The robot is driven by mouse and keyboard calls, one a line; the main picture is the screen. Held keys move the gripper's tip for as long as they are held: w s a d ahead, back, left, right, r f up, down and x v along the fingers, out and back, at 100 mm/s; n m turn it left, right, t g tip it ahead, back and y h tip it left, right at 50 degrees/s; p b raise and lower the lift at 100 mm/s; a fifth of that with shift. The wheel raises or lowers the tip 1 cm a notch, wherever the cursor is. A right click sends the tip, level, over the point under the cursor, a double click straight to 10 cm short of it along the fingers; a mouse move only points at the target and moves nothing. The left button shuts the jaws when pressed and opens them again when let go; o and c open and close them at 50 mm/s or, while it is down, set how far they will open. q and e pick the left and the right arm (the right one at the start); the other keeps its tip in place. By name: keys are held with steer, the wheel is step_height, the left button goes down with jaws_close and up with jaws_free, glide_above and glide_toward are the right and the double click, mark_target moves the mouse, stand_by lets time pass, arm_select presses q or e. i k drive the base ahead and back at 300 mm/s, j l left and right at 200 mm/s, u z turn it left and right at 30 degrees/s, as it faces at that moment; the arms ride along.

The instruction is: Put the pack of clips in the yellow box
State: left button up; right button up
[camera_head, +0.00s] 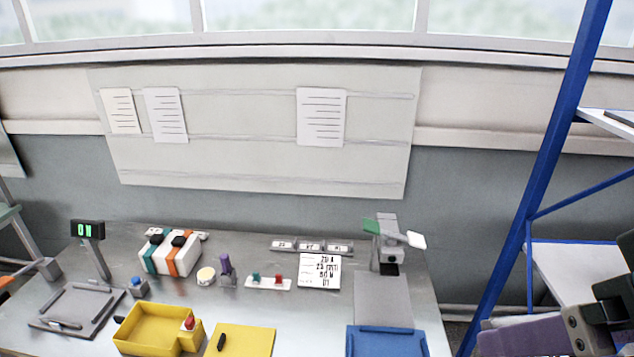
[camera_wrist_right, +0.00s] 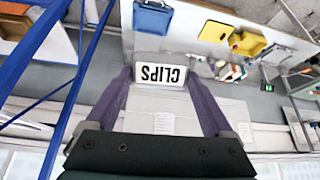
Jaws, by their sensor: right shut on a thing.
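The pack of clips (camera_wrist_right: 160,72) is a pale pack with a white label reading CLIPS, upside down in the right wrist view. My right gripper (camera_head: 515,338) has purple fingers and a dark body. It is shut on the pack, with one finger on each side. In the head view the gripper is at the lower right, off the table's right side, and I cannot make out the pack there. The yellow box (camera_head: 126,332) is open-topped, at the front left of the table. It also shows in the right wrist view (camera_wrist_right: 248,43), apart from the pack. My left gripper is not in view.
A yellow panel (camera_head: 250,343) lies right of the box, and a blue tray (camera_head: 386,343) sits at the table's front right. A grey stand (camera_head: 388,245) rises behind the tray. A blue-framed shelf (camera_head: 545,150) stands right of the table.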

mark_target(158, 335)
steer(key=i+j, duration=0.15)
steer(key=j, duration=0.25)
steer(key=i+j, duration=0.2)
steer(key=j, duration=0.25)
steer(key=i+j+u, duration=0.1)
steer(key=j, duration=0.3)
steer(key=i+j, duration=0.2)
steer(key=j, duration=0.2)
steer(key=i+j, duration=0.2)
steer(key=j, duration=0.2)
steer(key=i+j, duration=0.2)
steer(key=j, duration=0.2)
steer(key=i+j+u, duration=0.1)
steer(key=j, duration=0.3)
steer(key=i+j, duration=0.25)
steer(key=j, duration=0.15)
